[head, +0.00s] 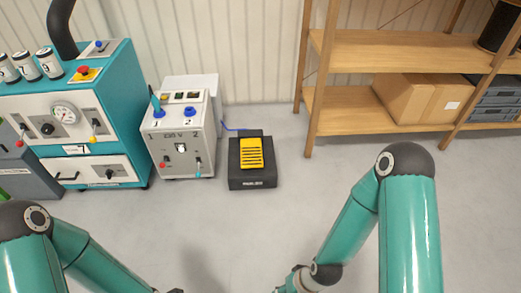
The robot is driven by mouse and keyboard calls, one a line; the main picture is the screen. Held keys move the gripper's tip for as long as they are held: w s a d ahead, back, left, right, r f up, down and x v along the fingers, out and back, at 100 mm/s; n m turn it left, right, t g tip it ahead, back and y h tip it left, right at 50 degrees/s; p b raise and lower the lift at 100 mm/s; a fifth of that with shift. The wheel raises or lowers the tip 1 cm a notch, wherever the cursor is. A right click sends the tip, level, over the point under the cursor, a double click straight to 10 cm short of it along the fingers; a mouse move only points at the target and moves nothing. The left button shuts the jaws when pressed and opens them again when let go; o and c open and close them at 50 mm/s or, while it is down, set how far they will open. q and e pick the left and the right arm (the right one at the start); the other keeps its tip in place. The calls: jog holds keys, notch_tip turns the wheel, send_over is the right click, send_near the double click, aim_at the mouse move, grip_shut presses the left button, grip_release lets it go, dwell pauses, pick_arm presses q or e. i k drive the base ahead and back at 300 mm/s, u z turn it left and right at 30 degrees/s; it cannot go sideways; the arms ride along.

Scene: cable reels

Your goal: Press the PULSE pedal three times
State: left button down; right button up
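The pedal is a black floor box (252,182) with a yellow ribbed plate (251,153) on top. It stands on the grey floor near the back wall, to the right of a white control box. The small white lettering on its front is too small to read for certain. A blue cable runs from its back to the left. Both my arms are low in the head view, well in front of the pedal, and nothing touches it. Both grippers are cut off by the bottom edge, so their fingers do not show.
A white control box (183,140) with knobs stands left of the pedal, beside a teal machine (125,100) with a gauge. A wooden shelf (390,52) holding cardboard boxes (405,100) and grey crates stands at right. The floor in front of the pedal is clear.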

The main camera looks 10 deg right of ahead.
aim_at(252, 155)
jog(key=z, duration=0.3)
jog(key=i, duration=1.15)
jog(key=u, duration=0.05)
